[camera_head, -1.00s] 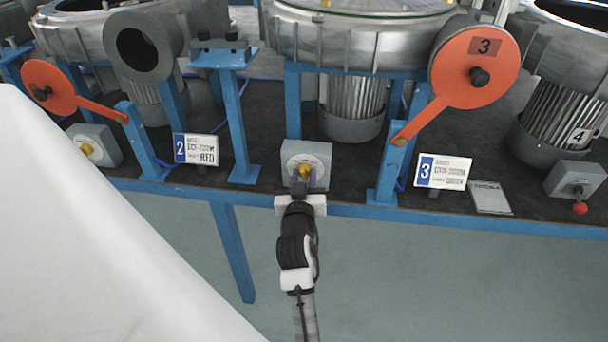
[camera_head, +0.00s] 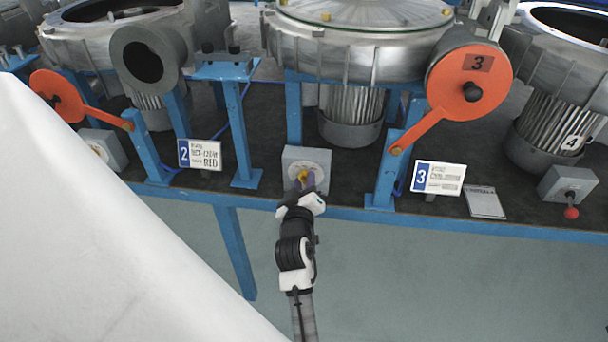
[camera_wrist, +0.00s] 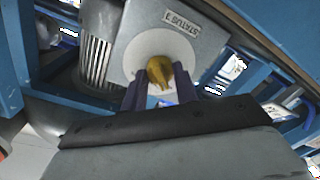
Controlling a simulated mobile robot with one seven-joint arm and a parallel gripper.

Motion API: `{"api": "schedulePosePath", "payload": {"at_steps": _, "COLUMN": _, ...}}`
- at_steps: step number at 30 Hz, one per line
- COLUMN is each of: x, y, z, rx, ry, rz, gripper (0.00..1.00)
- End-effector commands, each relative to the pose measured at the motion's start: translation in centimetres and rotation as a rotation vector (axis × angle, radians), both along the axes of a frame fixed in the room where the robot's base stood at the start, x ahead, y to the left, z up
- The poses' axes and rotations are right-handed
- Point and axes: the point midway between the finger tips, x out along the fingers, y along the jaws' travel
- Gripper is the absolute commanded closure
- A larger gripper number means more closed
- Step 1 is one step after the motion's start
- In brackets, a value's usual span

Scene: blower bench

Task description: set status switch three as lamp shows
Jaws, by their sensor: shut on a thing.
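The status switch is a grey box (camera_head: 306,158) with a pale round dial and a yellow knob (camera_head: 303,175), at the front of the bench beneath the middle blower. In the wrist view, the box (camera_wrist: 185,22) bears a label that seems to read STATUS 3, turned over, and the yellow knob (camera_wrist: 159,72) stands on the dial. My gripper (camera_head: 308,184) is shut on the knob, with a dark finger on each side in the wrist view. The fingers hide part of the dial. I cannot make out a lit lamp.
A placard marked 3 (camera_head: 438,178) stands right of the switch; its small text is unreadable. A placard marked 2 (camera_head: 200,155) stands left. An orange lever disc marked 3 (camera_head: 469,84) hangs above right. Another switch box with a red knob (camera_head: 567,184) is at far right.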

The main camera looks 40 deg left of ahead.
Motion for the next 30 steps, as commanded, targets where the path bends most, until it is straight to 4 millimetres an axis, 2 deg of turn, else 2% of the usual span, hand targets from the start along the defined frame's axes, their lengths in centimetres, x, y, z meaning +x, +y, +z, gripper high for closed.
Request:
{"api": "schedulePosePath", "payload": {"at_steps": 11, "x": -0.02, "y": 0.01, "z": -0.05, "rx": -0.007, "ry": -0.003, "rz": 0.0, "gripper": 0.93}}
{"api": "schedulePosePath", "payload": {"at_steps": 12, "x": -0.02, "y": 0.01, "z": -0.05, "rx": -0.007, "ry": -0.003, "rz": 0.0, "gripper": 0.67}}
{"api": "schedulePosePath", "payload": {"at_steps": 16, "x": -0.03, "y": 0.02, "z": -0.04, "rx": -0.006, "ry": -0.002, "rz": 0.0, "gripper": 0.5}}
{"api": "schedulePosePath", "payload": {"at_steps": 30, "x": 0.05, "y": 0.02, "z": 0.02, "rx": -0.005, "ry": -0.002, "rz": 0.0, "gripper": 0.49}}
